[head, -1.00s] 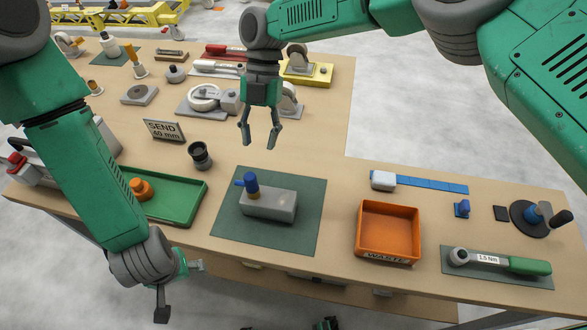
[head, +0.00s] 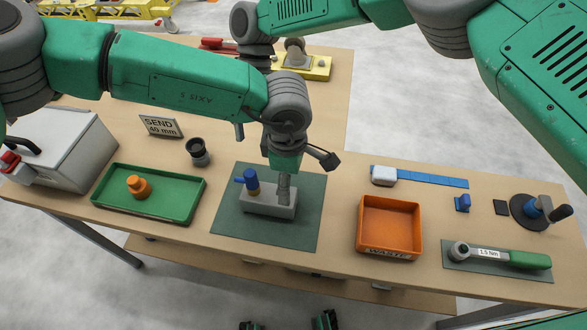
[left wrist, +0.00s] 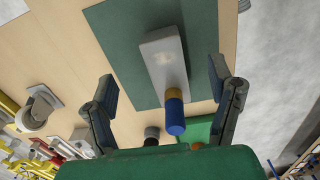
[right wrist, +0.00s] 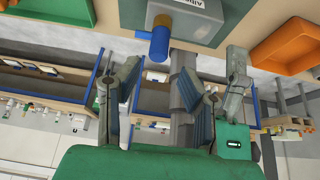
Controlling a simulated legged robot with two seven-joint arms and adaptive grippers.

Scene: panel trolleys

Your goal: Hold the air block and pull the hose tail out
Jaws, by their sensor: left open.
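The air block (head: 262,207), a grey box, lies on a dark green mat (head: 230,225). The blue hose tail (head: 250,178) stands at its left end on a brass fitting. My left gripper (head: 305,178) is over the block's right part; its open fingers show in the left wrist view (left wrist: 162,85), with the block (left wrist: 162,60) beyond them. Contact cannot be told. My right gripper (right wrist: 160,98) is open and empty, with the tail (right wrist: 160,42) ahead of its fingers. In the head view my left arm mostly hides it.
A green tray (head: 190,207) with an orange part (head: 138,187) is at left. A dark cup (head: 198,153) stands behind it. An orange WASTE bin (head: 388,226) is right of the mat, and a torque wrench (head: 500,254) lies farther right. My two arms are close together over the block.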

